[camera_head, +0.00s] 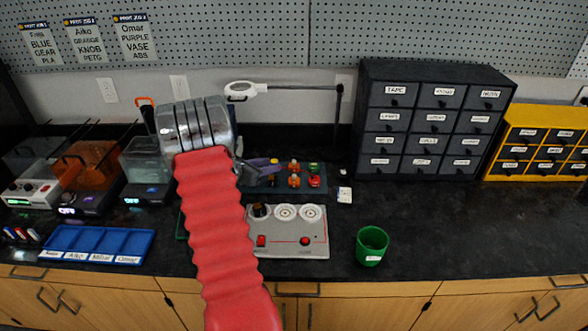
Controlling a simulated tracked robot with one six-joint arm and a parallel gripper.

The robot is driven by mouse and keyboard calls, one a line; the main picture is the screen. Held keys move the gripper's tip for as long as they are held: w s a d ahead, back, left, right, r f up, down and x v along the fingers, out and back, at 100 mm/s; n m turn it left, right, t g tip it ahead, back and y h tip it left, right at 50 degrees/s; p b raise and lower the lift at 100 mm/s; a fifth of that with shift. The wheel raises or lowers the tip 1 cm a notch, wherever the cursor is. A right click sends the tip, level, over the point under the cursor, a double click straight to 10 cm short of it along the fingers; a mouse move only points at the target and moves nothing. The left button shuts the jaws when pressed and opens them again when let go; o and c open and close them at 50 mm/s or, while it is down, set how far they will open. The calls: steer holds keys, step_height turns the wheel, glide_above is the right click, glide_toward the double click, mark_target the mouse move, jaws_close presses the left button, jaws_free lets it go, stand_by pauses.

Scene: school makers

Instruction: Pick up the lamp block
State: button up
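Several small coloured blocks (294,180), orange, red, green and yellow, stand in a dark blue-grey tray (326,190) behind the grey panel. I cannot tell which of them is the lamp block. My gripper (276,163) reaches over the left part of this tray, just left of the blocks. Its fingers are small and partly hidden by my arm, so I cannot tell whether it is open or shut. The grey panel (284,246) has two white round dials, red buttons and a dark knob-like piece at its upper left.
A green cup (372,246) stands right of the panel. A blue sectioned tray (98,245) and several printer-like machines (82,180) are at the left. A black drawer cabinet (432,120) and a yellow one (537,145) stand at the right. The right front counter is clear.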

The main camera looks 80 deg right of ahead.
mark_target(293, 161)
steer(key=x, duration=0.8)
steer(key=shift+s+d+f, duration=0.15)
steer(key=shift+d, duration=0.05)
stand_by(0.3)
steer(key=shift+x, duration=2.55)
steer(key=shift+s+a, duration=0.1)
steer(key=shift+s, duration=0.1)
steer(key=shift+c, duration=0.3)
steer(key=shift+f, duration=0.1)
jaws_close()
